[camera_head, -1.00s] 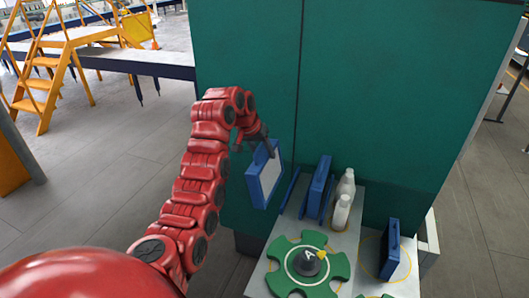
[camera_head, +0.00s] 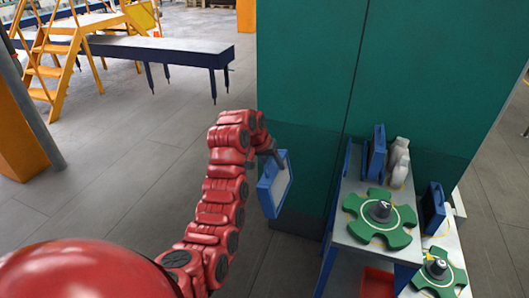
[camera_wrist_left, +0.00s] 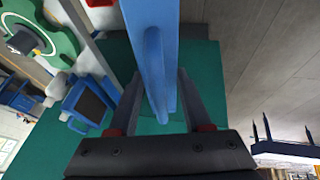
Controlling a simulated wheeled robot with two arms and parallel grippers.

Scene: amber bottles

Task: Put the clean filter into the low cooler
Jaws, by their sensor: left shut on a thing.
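A blue-framed filter with a white face (camera_head: 274,185) hangs from my left gripper (camera_head: 271,152) in the head view, in front of the green cabinet. In the left wrist view, the fingers of the left gripper (camera_wrist_left: 158,92) are closed on the handle side of the blue frame (camera_wrist_left: 150,35). The filter is clear of the table, to its left. I cannot make out a low cooler in either view. My right gripper is not in view.
A grey table (camera_head: 348,218) holds a green star-shaped wheel (camera_head: 380,218), white bottles (camera_head: 398,165) and an upright blue frame (camera_head: 378,150). Another blue frame (camera_head: 432,208) stands to the right. The green cabinet (camera_head: 310,80) blocks the back. Open floor (camera_head: 120,180) lies left.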

